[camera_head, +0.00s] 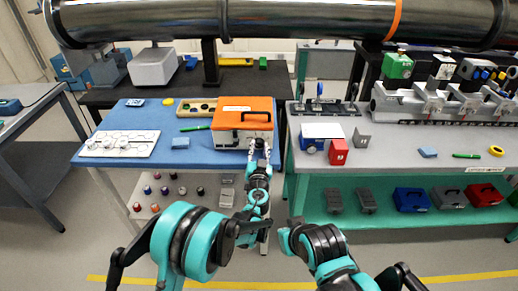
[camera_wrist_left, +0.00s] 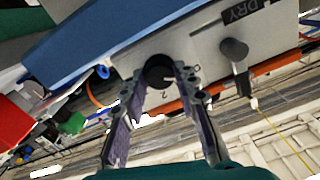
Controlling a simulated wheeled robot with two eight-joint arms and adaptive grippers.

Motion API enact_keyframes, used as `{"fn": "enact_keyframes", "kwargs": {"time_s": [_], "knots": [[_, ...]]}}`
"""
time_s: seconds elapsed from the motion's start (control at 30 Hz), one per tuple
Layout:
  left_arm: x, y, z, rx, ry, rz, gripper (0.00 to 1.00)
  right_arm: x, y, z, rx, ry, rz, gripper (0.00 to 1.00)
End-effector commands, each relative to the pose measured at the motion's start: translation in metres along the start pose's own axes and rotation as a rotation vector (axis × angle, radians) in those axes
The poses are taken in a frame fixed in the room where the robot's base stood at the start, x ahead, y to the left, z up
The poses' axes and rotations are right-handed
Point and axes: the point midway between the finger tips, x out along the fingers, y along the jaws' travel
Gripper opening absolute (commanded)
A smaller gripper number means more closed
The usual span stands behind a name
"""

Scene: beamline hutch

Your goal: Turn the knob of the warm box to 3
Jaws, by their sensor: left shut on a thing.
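The warm box (camera_head: 243,117) has an orange lid and a grey front and stands on the blue table mat. In the left wrist view its grey front panel (camera_wrist_left: 200,45) appears tilted, with a round black knob (camera_wrist_left: 159,72) and small markings beside it, one looking like a 2. My left gripper (camera_head: 260,146) is at the box front. In the left wrist view its fingers (camera_wrist_left: 163,82) are closed on the sides of the knob. The knob's pointer is hidden or too small to read. My right arm shows at the lower middle, but its gripper is not visible.
A dark lever (camera_wrist_left: 235,52) sticks out of the panel beside the knob, near a DRY label (camera_wrist_left: 243,12). The grey bench (camera_head: 390,150) stands to the right, across a narrow gap.

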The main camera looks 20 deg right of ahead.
Motion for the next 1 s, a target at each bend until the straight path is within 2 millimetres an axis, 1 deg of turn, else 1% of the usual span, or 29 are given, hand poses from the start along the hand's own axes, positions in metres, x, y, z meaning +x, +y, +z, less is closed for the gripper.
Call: {"fn": "enact_keyframes", "kwargs": {"time_s": [0.17,0.37,0.57,1.0], "knots": [[0.0,0.0001,0.0,0.022,0.0,0.0,0.01,0.0,0.0,0.0,0.0,0.0,0.0,0.0],[0.0,0.0002,0.0,0.111,0.0,0.0,0.01,0.0,0.0,0.0,0.0,0.0,0.0,0.0],[-0.0001,0.0005,0.0001,0.269,0.0,0.0,0.01,0.0,0.0,0.0,0.0,0.0,0.0,0.0],[-0.0001,0.001,0.0003,0.686,0.0,0.0,0.01,0.0,0.0,0.0,0.0,0.0,0.0,0.0]]}}
